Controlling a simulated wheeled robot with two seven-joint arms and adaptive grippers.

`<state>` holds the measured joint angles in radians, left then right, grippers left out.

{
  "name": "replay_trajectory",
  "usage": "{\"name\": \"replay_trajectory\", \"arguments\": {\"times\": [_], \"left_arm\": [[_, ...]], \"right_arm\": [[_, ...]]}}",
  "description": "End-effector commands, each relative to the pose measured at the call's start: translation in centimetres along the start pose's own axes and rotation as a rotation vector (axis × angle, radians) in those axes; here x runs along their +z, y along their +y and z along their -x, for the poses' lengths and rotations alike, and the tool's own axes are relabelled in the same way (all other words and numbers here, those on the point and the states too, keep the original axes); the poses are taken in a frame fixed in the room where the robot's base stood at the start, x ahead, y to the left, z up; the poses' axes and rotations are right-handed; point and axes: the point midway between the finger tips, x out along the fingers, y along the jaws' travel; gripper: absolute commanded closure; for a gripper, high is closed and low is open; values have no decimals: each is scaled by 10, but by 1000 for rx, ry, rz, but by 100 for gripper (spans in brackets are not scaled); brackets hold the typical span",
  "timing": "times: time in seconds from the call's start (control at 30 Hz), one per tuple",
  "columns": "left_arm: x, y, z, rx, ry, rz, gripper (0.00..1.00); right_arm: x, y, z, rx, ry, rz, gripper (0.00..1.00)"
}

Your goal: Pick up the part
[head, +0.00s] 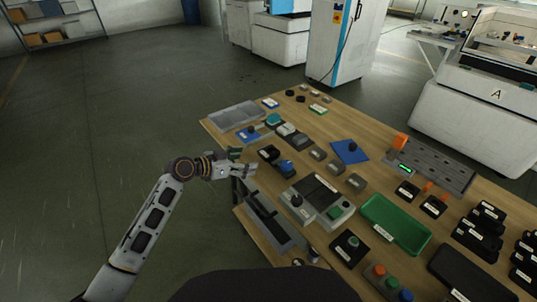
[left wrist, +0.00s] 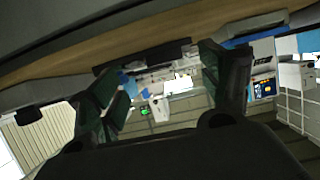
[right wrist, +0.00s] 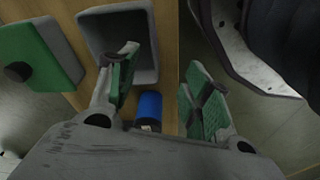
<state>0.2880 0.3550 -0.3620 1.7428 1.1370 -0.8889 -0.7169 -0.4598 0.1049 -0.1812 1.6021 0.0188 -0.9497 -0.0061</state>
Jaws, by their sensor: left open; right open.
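The frames do not make clear which item is the part. In the right wrist view a blue cylinder (right wrist: 149,107) lies at the table edge, between and below the fingers of my right gripper (right wrist: 160,75). That gripper is open and holds nothing. I cannot pick it out in the head view. My left gripper (head: 243,163) is open and empty at the table's left edge in the head view. In the left wrist view its fingers (left wrist: 165,78) stand apart, with only the distant shed between them.
The wooden table (head: 327,100) is crowded with small blocks and fixtures. The right wrist view shows a grey open box (right wrist: 92,45) and a green block (right wrist: 50,45). Floor left of the table is clear.

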Motion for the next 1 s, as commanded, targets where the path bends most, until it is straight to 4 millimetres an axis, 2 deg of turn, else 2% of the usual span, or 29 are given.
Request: {"name": "replay_trajectory", "arguments": {"times": [0.2,0.67,1.0], "left_arm": [[0,0,-13,0,0,0,21],[-1,0,-16,0,0,-1,21],[-9,-4,-43,1,2,0,21]], "right_arm": [[-7,-1,6,-2,9,0,50],[-2,-1,4,-2,0,0,50],[-3,-2,7,-4,-9,0,50]]}}
